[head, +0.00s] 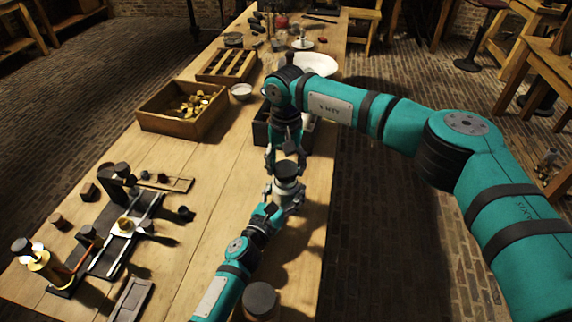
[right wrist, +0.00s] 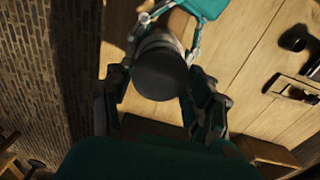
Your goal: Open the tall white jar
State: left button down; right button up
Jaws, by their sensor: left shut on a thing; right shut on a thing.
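The tall white jar (head: 285,186) is upright near the right side of the workbench, between my two grippers. It has a pale body and a dark round lid (right wrist: 160,74). My left gripper (head: 286,197) comes from the front and is shut around the jar's body. My right gripper (head: 286,158) comes down from above, with its fingers on either side of the lid, shut on it. In the right wrist view the pale jar body (right wrist: 160,40) shows beyond the lid. Whether there is a gap between lid and body is not clear.
A wooden box with brass-coloured pieces (head: 140,121) and a slatted wooden tray (head: 202,76) stand behind to the left. A dark bin (head: 259,132) is behind my right gripper. A dark-topped round container (head: 261,299) is near the front. Balance-like apparatus (head: 106,249) stands at left.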

aim_at(286, 168)
jog(key=shift+r, duration=1.95)
pick_arm(q)
jog(key=shift+c, duration=0.4)
grip_release()
jog(key=shift+s, duration=0.1)
